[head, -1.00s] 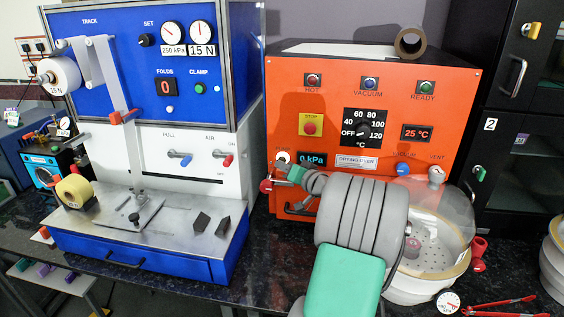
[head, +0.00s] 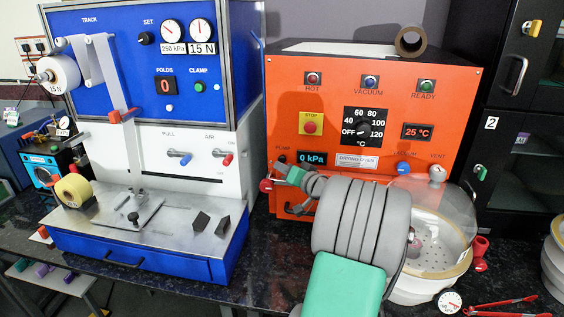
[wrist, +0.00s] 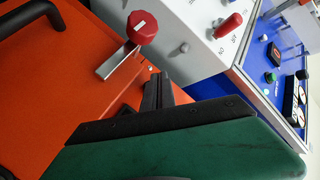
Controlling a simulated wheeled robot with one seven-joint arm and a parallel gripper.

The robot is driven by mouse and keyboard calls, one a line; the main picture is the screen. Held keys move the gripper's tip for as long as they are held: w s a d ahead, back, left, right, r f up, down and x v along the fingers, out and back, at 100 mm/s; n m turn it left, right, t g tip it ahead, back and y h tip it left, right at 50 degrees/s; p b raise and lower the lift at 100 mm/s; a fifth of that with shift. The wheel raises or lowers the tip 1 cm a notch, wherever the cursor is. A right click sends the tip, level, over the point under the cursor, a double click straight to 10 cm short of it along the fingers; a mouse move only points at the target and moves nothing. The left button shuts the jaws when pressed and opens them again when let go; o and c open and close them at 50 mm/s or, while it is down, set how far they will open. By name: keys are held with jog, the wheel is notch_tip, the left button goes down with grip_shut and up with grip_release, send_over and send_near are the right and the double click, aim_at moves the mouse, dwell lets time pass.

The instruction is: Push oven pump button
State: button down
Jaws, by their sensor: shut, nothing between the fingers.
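The orange oven (head: 285,110) stands at the centre right in the head view, with a PUMP label at its lower left, beside a display (head: 311,158) reading 0 kPa. The pump button below that label is hidden behind my dark fingertips. My gripper (head: 281,164) is shut and empty at the lower left of the oven face; I cannot tell whether it touches the button. In the wrist view, my shut fingers (wrist: 156,92) lie close to the orange face (wrist: 60,95), and no pump button shows there.
A red knob on a metal lever (wrist: 141,28) sticks out near my fingers in the wrist view. A blue-and-white machine (head: 180,60) stands left of the oven. A clear dome chamber (head: 445,215) stands at the right, near my arm.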

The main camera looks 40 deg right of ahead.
jog(key=shift+s+a+b, duration=0.35)
jog(key=shift+s+a, duration=0.55)
jog(key=shift+a, duration=0.3)
jog(key=shift+s+a+b, duration=0.35)
jog(key=shift+s+a, duration=0.55)
jog(key=shift+a, duration=0.25)
